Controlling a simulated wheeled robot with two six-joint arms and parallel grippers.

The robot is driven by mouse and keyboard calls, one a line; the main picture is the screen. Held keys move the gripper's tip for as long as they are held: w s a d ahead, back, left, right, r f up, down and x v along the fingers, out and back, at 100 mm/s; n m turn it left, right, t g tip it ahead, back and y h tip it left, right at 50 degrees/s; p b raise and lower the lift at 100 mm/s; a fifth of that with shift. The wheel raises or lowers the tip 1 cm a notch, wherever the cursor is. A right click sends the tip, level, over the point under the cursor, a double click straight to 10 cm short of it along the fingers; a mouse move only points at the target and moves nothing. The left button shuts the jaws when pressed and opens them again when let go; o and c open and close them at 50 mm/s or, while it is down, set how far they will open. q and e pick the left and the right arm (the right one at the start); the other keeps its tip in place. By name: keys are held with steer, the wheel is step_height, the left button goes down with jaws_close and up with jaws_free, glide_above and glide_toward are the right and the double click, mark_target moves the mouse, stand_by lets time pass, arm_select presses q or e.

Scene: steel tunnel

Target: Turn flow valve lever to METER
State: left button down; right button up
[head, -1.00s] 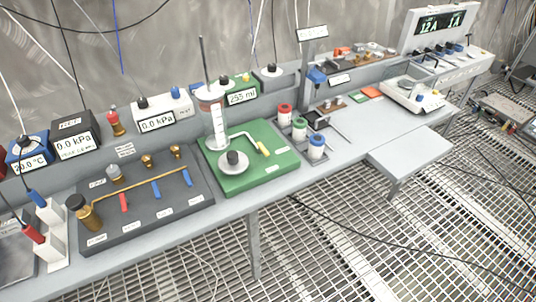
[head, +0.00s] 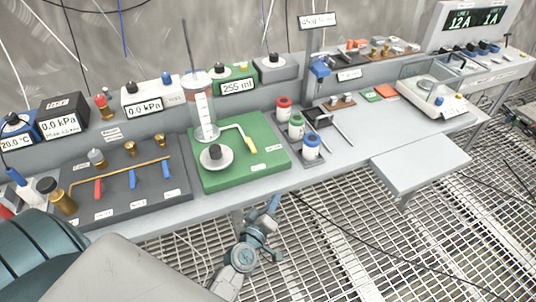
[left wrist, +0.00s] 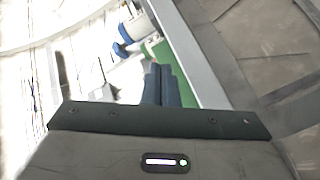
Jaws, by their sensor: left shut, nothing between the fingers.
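A dark valve panel (head: 120,195) lies on the bench at left, with a brass pipe, one red lever (head: 98,188) and blue levers, one of them in the middle (head: 132,179). Their labels are too small to read, so I cannot tell which is the flow valve lever. My left gripper (head: 273,203) is shut and empty in front of the bench's front edge, right of the panel and below the green unit. In the left wrist view its fingers (left wrist: 160,85) are together. My right gripper is not in view.
A green unit (head: 270,165) carries a glass cylinder (head: 204,115) and a crank with a yellow handle (head: 250,143). A grey shelf (head: 420,160) juts out at right. Grated floor lies in front.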

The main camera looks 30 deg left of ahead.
arm_select(q)
steer(key=a+r+n+y, duration=0.2)
steer(key=n+y, duration=0.1)
steer(key=n, duration=0.1)
steer(key=a+r+n+g+y, duration=0.1)
steer(key=a+r+n+y, duration=0.1)
steer(key=n+y, duration=0.1)
steer(key=a+r+n+y, duration=0.2)
steer(key=n+y, duration=0.1)
steer(key=n, duration=0.2)
steer(key=shift+w+a+g, duration=0.1)
steer(key=shift+a+g, duration=0.15)
steer(key=shift+g, duration=0.05)
steer(key=shift+a+f+n+g+y, duration=0.1)
steer(key=shift+a+n+g+y, duration=0.35)
steer(key=shift+n, duration=0.35)
steer(key=shift+s, duration=0.25)
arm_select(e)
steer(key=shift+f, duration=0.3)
arm_select(q)
steer(key=shift+w, duration=0.15)
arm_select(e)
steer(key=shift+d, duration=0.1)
